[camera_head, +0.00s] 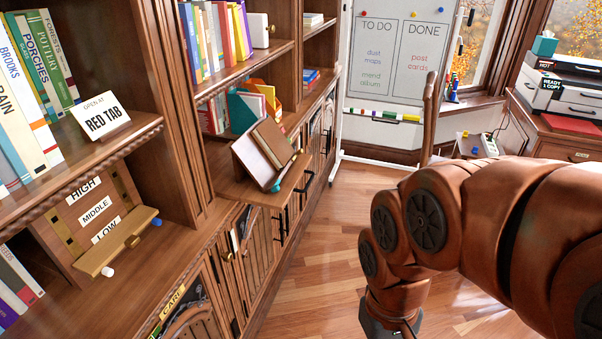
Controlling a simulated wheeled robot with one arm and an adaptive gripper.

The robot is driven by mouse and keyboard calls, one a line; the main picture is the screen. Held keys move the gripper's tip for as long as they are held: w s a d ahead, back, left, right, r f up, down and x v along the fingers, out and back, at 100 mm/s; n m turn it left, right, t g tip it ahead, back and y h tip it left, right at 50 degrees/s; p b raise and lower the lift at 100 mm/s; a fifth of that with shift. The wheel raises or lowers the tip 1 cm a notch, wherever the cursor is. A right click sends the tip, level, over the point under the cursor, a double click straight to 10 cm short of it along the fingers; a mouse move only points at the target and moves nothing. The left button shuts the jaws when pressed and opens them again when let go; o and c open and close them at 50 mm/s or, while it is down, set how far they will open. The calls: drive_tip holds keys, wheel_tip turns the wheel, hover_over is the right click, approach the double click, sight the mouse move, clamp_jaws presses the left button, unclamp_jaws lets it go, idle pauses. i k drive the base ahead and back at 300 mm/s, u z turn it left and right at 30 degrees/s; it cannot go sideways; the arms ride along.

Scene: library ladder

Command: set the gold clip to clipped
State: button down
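I cannot clearly make out a gold clip in this view. A small gold-brown piece (133,241) sits at the middle of a wooden ledge on the left, but I cannot tell whether it is a clip. A wooden book stand (262,157) with a book or folder on it rests on a pull-out shelf at the centre; no gold clip is distinct there. My arm comes in from the right and bends down. My gripper (385,328) is at the bottom edge, over the floor, mostly cut off; its fingers are hidden.
The bookcase (200,190) runs along the left, with a label panel (95,205) reading HIGH, MIDDLE, LOW. A whiteboard (391,50) stands at the back. A desk (560,138) with trays is at right. Open wooden floor (320,240) lies between.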

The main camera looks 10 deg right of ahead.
sight(300, 152)
drive_tip(key=z, duration=0.05)
drive_tip(key=k, duration=0.3)
drive_tip(key=u, duration=0.75)
drive_tip(key=i, duration=1.1)
drive_tip(key=u, duration=0.1)
